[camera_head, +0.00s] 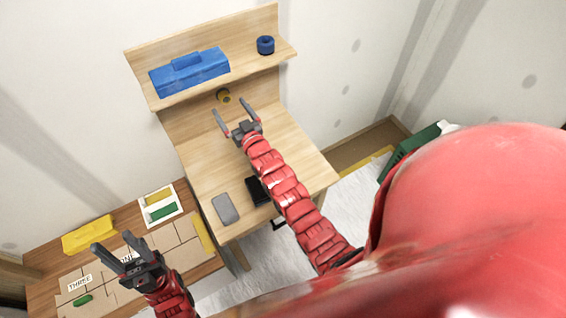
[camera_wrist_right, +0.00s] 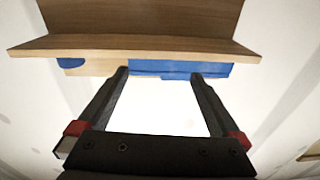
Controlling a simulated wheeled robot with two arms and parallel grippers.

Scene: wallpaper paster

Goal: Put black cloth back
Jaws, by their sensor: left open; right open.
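A dark black item (camera_head: 257,191) lies flat on the wooden desk (camera_head: 290,170), partly covered by my right arm; I cannot tell whether it is the black cloth. My left gripper (camera_head: 111,241) is open and empty above the lower table at the left.
The shelf (camera_head: 270,60) holds a blue box (camera_head: 190,74) and a blue roll (camera_head: 265,45). A grey flat item (camera_head: 225,208) lies by the desk's front edge. The lower table (camera_head: 195,273) carries cardboard pieces, a yellow block (camera_head: 89,235) and a white tray (camera_head: 160,204).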

